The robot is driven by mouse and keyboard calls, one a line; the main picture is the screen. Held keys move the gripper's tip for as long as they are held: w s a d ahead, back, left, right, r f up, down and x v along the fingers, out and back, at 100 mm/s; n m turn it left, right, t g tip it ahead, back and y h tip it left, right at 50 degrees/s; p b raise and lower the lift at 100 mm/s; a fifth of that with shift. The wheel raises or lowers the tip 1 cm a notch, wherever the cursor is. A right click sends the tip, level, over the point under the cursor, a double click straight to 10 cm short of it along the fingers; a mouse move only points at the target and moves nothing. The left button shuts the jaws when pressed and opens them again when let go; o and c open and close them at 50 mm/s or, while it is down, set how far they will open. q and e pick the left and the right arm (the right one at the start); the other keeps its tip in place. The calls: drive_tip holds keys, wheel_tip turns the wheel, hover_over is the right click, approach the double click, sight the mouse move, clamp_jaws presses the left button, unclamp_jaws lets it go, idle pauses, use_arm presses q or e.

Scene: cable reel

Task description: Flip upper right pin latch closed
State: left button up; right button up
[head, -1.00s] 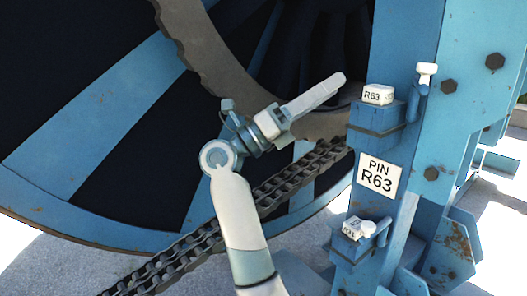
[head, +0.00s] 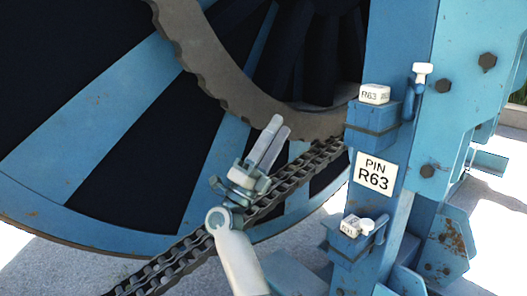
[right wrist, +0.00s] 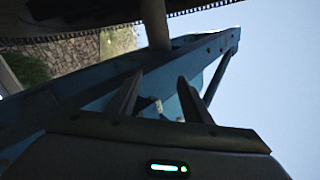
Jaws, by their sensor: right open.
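The upper pin (head: 375,94) has a white R63 cap and sits in a blue block on the post at right in the head view. Its latch (head: 420,78), a blue lever with a white tip, stands upright just right of the cap. My right gripper (head: 281,126) is left of the post, apart from the pin and latch. Its two fingers point up and slightly right, parted and empty. In the right wrist view the open fingers (right wrist: 158,97) show before the blue frame (right wrist: 90,97); I cannot make out the latch there. My left gripper is not in view.
A lower pin (head: 349,227) with its latch (head: 369,226) sits further down the post, below the PIN R63 label (head: 376,172). A chain (head: 180,258) and the large blue reel (head: 110,110) lie behind my right arm. Open space separates gripper and post.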

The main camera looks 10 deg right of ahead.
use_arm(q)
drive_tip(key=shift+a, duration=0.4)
use_arm(e)
drive_tip(key=shift+w+a+f+n+t+y, duration=0.4)
drive_tip(key=shift+f+n+t+y, duration=0.15)
drive_tip(key=shift+f+n+t, duration=0.35)
drive_tip(key=shift+w+a+f+n+t+y, duration=0.3)
drive_tip(key=shift+w+f+n+t+y, duration=0.15)
drive_tip(key=shift+f+n+t, duration=0.4)
drive_tip(key=shift+w+a+f+n+t+y, duration=0.35)
drive_tip(key=shift+f+n+t+y, duration=0.35)
drive_tip(key=shift+n, duration=0.35)
